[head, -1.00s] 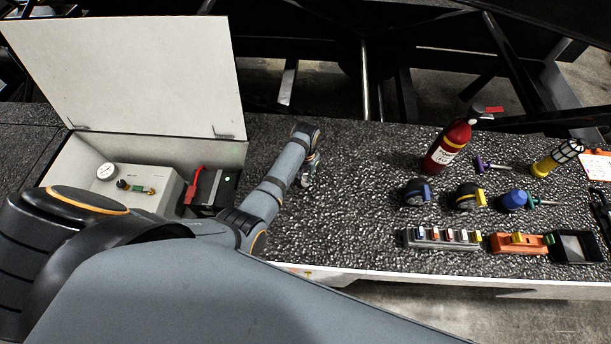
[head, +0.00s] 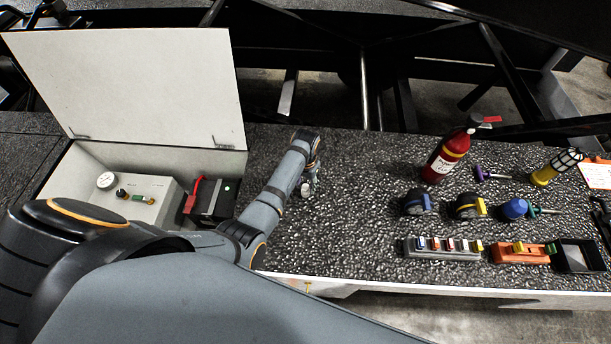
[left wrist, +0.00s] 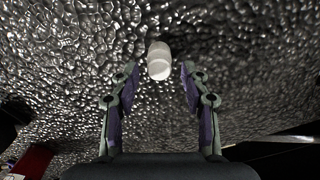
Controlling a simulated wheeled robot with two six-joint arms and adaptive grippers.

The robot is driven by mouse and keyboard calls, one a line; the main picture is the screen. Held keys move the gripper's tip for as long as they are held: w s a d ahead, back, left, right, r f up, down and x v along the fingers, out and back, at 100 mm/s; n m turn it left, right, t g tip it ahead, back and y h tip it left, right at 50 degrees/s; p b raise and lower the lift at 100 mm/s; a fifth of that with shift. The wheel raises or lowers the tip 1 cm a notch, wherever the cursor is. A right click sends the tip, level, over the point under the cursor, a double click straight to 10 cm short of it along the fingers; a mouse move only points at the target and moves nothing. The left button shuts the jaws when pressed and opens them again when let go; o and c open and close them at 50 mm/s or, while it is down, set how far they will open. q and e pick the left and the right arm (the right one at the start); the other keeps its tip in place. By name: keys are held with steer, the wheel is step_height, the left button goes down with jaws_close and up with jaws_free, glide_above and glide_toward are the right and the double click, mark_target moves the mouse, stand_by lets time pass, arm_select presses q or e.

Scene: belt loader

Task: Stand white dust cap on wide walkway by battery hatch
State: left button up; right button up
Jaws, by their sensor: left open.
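The white dust cap (left wrist: 159,61) is on the dark textured walkway (left wrist: 70,85) in the left wrist view, just beyond and between my left fingertips. My left gripper (left wrist: 158,72) is open, with a gap on each side of the cap. In the head view the left gripper (head: 309,176) is low over the walkway (head: 345,215), right of the battery hatch (head: 140,90). A small white shape there is partly hidden by the gripper. I cannot tell surely whether the cap stands or lies. My right gripper is not in view.
The hatch lid is raised over a box with a gauge panel (head: 135,202) and a black battery (head: 214,200). Right of the gripper are a red extinguisher (head: 445,160), two tape measures and a grey block rack (head: 440,249). The walkway between is clear.

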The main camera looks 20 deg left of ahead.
mark_target(305, 186)
arm_select(q)
step_height(305, 186, up, 11)
steer(key=shift+b, duration=0.45)
steer(key=shift+s+f, duration=0.1)
steer(key=shift+f, duration=0.05)
